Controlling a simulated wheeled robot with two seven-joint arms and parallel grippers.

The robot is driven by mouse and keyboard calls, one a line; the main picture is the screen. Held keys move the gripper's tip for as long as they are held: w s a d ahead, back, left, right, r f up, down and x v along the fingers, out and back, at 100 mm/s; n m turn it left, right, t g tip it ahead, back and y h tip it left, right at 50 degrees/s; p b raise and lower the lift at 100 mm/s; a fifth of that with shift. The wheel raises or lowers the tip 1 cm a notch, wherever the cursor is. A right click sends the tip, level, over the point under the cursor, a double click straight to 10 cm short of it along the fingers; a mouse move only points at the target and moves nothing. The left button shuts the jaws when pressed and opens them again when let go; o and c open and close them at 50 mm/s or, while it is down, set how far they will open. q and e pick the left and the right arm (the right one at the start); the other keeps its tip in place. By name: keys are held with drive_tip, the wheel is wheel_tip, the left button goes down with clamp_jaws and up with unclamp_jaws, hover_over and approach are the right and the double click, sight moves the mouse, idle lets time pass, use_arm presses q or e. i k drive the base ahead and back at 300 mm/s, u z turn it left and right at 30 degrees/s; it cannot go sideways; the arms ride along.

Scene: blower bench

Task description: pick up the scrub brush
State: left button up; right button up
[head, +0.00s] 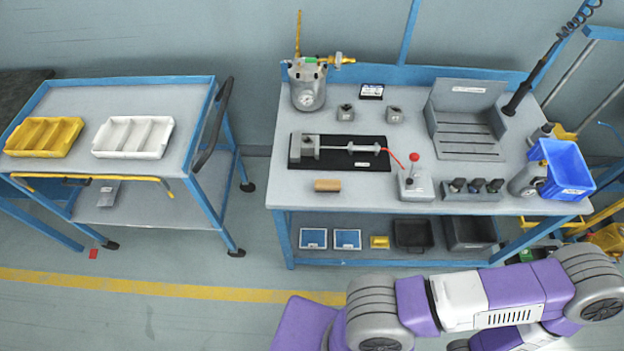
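A small tan block (327,185), which looks like the scrub brush, lies near the front left edge of the workbench top (295,195). It lies lengthwise along the edge, in front of the black mat, with nothing on it. Any bristles are too small to make out. One of my arms, purple, white and grey, crosses the bottom right of the head view, in front of the bench. Neither gripper shows, so I cannot see their fingers.
Behind the block is a black mat (365,164) with a metal cylinder device. To its right stand a grey box with a red knob (415,183), several dark-topped fittings and a blue bin (565,170). A trolley (190,100) with yellow and white trays stands left, across a floor gap.

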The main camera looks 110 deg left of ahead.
sight(321, 185)
drive_tip(key=k, duration=0.85)
drive_tip(key=u, duration=0.35)
